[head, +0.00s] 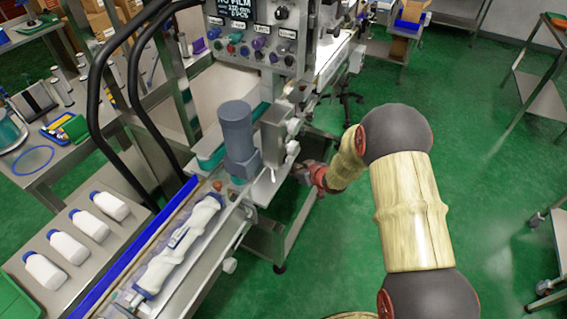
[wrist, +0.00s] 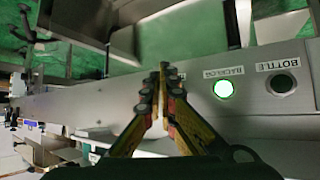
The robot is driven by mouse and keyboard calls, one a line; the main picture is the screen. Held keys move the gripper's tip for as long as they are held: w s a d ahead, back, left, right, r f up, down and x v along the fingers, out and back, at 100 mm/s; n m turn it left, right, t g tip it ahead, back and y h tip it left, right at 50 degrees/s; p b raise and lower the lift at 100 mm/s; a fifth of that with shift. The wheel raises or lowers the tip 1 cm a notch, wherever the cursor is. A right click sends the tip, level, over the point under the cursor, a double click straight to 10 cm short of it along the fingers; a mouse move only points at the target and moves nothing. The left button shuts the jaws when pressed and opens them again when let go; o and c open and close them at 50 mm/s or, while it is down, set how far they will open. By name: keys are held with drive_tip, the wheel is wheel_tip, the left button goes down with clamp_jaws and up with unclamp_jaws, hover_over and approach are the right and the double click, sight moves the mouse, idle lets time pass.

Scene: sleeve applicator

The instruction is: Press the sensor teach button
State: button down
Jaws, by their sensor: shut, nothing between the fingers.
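My gripper (head: 316,178) reaches in beside the machine's front edge in the head view, below the control panel. In the wrist view my gripper (wrist: 162,72) is shut and empty, its fingertips in front of a grey metal strip (wrist: 120,100). To the right of the fingertips are a lit green-white round lamp (wrist: 224,89) labelled BACKLOG and a dark round one (wrist: 282,83) labelled BOTTLE, both upside down. I cannot make out a sensor teach button in either view. Whether the fingertips touch anything is not clear.
The control panel (head: 262,40) with a display and several coloured knobs is above. A grey cylinder (head: 238,140) stands on the machine near my gripper. White bottles (head: 66,245) lie on a side table at left. The green floor (head: 480,160) at right is largely clear.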

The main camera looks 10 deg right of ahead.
drive_tip(key=shift+w+a, duration=0.1)
drive_tip(key=shift+a, duration=0.05)
idle(0.4)
drive_tip(key=shift+w+a, duration=0.15)
drive_tip(key=shift+a, duration=0.05)
drive_tip(key=shift+w+a, duration=0.25)
drive_tip(key=shift+a, duration=0.05)
idle(0.9)
drive_tip(key=shift+d, duration=0.1)
drive_tip(key=shift+s+d+p, duration=0.5)
drive_tip(key=shift+d, duration=0.05)
idle(0.4)
drive_tip(key=shift+s+d+p, duration=0.45)
drive_tip(key=shift+s+d, duration=0.3)
drive_tip(key=shift+d, duration=0.3)
drive_tip(key=shift+s+d+p, duration=0.4)
drive_tip(key=shift+s+d, duration=0.3)
drive_tip(key=shift+d, duration=0.3)
